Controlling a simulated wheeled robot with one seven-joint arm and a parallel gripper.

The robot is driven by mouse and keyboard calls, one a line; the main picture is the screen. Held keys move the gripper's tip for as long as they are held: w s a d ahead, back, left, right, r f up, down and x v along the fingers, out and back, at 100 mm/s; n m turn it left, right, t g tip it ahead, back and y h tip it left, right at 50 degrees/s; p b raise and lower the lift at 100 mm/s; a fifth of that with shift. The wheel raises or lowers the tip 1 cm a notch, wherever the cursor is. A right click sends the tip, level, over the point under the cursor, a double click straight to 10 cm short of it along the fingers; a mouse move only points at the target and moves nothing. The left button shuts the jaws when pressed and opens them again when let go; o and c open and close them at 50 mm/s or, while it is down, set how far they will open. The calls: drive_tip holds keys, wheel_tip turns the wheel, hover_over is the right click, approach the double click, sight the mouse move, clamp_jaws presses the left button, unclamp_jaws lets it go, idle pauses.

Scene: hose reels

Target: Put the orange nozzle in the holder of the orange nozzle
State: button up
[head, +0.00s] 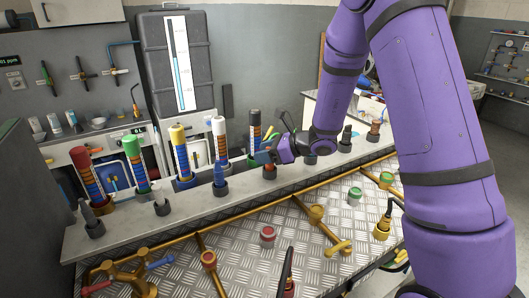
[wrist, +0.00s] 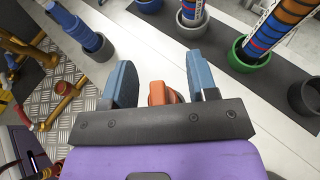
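The orange nozzle (wrist: 163,94) shows between the two blue fingers of my gripper (wrist: 160,82) in the wrist view, with a narrow gap on each side. Its lower part is hidden by my gripper's dark bar. In the head view my gripper (head: 268,153) is over a dark cup-shaped holder (head: 270,173) on the grey ledge, just right of the blue nozzle (head: 220,175). A bit of orange shows at the fingers there. I cannot tell whether the nozzle rests in that holder. The fingers stand apart, and neither clearly touches the nozzle.
Tall striped tubes, red (head: 87,175), green (head: 136,163), yellow (head: 181,153) and white (head: 219,140), stand behind the ledge's front row. More dark holders (head: 95,229) line the ledge. Brass pipes (head: 316,214) and valves cover the metal plate in front.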

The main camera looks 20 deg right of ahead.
drive_tip(key=shift+r, duration=0.15)
drive_tip(key=v, duration=1.2)
drive_tip(key=s+a+r+n+g+h, duration=0.1)
drive_tip(key=s+a+r+n+g, duration=0.2)
drive_tip(key=s+r+n, duration=0.3)
drive_tip(key=s+a+r+n+g+h, duration=0.1)
drive_tip(key=s+a+r+n+g, duration=0.25)
drive_tip(key=s+n, duration=0.45)
drive_tip(key=s+d+r+n+t+h, duration=0.2)
drive_tip(key=s+r+n+h, duration=0.1)
drive_tip(key=s, duration=0.4)
drive_tip(key=s+d+r+n+t+h, duration=0.2)
drive_tip(key=s+d+r+n+h, duration=0.1)
drive_tip(key=s+n+h, duration=0.3)
drive_tip(key=shift+s+d+r+n, duration=0.25)
drive_tip(key=shift+s+r+n, duration=0.2)
drive_tip(key=shift+s+n, duration=0.35)
